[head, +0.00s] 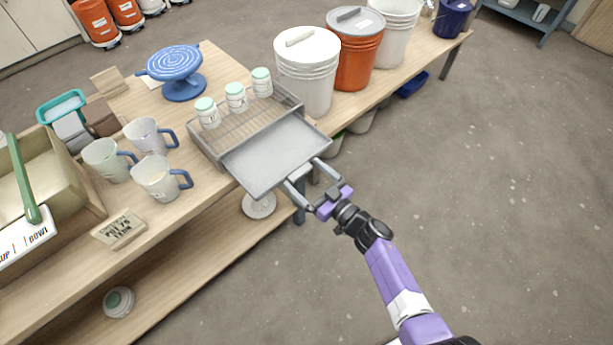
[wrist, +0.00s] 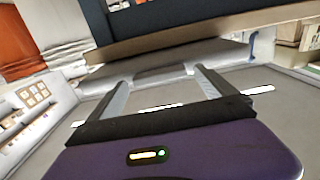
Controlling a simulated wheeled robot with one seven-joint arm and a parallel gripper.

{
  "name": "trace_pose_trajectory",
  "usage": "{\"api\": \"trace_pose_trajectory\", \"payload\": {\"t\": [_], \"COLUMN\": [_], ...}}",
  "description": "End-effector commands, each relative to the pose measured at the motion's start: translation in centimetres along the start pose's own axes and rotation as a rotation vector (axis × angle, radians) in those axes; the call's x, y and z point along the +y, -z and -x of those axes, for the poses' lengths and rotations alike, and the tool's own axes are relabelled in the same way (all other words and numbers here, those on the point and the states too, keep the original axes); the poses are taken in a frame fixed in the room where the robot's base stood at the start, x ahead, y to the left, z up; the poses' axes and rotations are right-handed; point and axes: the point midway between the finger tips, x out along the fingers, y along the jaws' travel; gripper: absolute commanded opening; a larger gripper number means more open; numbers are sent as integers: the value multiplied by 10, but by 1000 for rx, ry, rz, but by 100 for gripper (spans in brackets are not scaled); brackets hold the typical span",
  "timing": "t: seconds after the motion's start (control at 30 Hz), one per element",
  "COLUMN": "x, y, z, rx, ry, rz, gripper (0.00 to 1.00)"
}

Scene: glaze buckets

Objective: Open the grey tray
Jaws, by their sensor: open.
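The grey tray (head: 275,152) is a flat, shallow tray with a low rim. In the head view it sits slid out from the grey frame with a wire rack (head: 238,122), and its front part reaches past the table's edge. I cannot tell whether the fingers touch the tray's rim.
Three small jars (head: 236,97) stand on the wire rack. White and orange buckets (head: 307,78) line the table behind it. Mugs (head: 160,180) and a blue turntable (head: 174,68) stand to the left. The floor (head: 480,200) at right is clear.

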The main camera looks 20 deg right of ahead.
Motion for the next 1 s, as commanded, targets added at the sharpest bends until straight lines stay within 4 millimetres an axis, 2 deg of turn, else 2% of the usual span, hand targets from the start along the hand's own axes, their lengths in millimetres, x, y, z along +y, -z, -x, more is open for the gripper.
{"api": "trace_pose_trajectory", "payload": {"t": [0.5,0.63,1.0], "x": [0,0,0], "y": [-1,-1,-1], "z": [70,77,77], "rx": [-1,-1,-1], "ry": [-1,-2,-1], "rz": [-1,-1,-1], "gripper": [95,95,95]}}
